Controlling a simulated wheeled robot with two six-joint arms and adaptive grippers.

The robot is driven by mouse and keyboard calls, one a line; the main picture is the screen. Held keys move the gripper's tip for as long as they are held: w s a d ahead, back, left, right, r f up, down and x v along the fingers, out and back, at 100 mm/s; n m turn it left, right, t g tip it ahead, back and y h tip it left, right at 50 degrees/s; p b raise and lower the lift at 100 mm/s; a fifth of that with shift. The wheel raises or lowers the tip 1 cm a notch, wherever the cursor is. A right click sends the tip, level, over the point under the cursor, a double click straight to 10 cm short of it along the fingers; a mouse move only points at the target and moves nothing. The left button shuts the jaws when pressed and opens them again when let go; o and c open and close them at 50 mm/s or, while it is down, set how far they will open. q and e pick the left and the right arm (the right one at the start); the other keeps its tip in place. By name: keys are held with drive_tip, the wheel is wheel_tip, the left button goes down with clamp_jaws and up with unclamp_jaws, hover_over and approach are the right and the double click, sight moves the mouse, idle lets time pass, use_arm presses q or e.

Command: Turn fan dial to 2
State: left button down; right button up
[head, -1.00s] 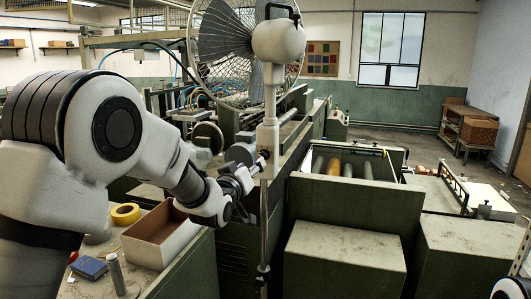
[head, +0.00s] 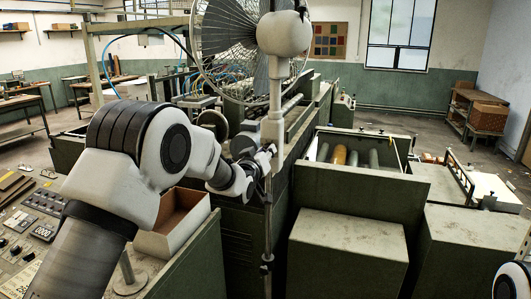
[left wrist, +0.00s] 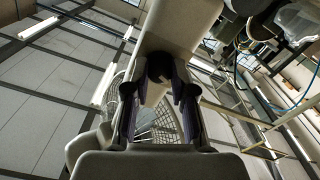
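The fan (head: 240,45) has a round wire cage and a pale motor housing (head: 284,33) on an upright pole (head: 275,95). A pale control housing (head: 272,132) sits partway down the pole. My left gripper (head: 268,158) is at the side of this housing. In the left wrist view, my left gripper (left wrist: 160,85) has a finger on each side of a dark round part that looks like the dial (left wrist: 159,68), on the pale housing. I cannot tell whether the fingers touch it. The dial's setting is not readable. My right gripper is out of view.
An open box (head: 172,222) stands at the lower left, by a control panel (head: 42,215). Green machine cabinets (head: 345,250) fill the lower right, with a roller bin (head: 355,150) behind them.

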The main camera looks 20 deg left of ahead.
use_arm(q)
drive_tip(key=m+b, duration=1.4)
drive_tip(key=m, duration=0.3)
drive_tip(key=shift+m, duration=0.4)
idle(0.5)
drive_tip(key=c, duration=1)
unclamp_jaws()
drive_tip(key=shift+o, duration=0.2)
